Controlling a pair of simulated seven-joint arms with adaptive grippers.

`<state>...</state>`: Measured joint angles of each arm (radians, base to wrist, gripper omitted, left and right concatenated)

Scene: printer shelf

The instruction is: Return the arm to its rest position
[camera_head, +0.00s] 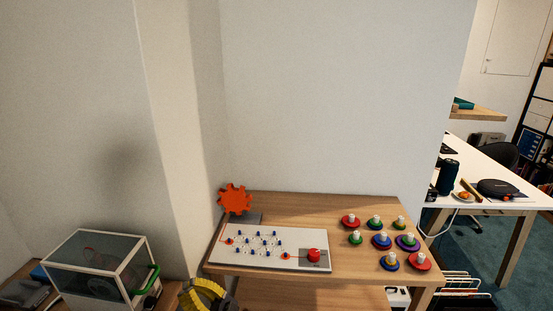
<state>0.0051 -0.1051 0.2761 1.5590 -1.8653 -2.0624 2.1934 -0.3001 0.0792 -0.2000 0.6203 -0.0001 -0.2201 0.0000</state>
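A light wooden shelf top (290,206) stands against the wall in the middle of the head view. I cannot clearly make out the fingers of my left gripper. A curved yellow and black shape (208,294) is cut off by the bottom edge, in front of the shelf's left corner; I cannot tell whether it belongs to my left arm. My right gripper is not in view.
A white board (268,262) with blue pegs and a red knob (314,255) lies on the shelf, beside an orange gear (235,199). Several coloured discs with pale knobs stand right. A clear-sided box (92,265) is lower left; a white table (500,173) is far right.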

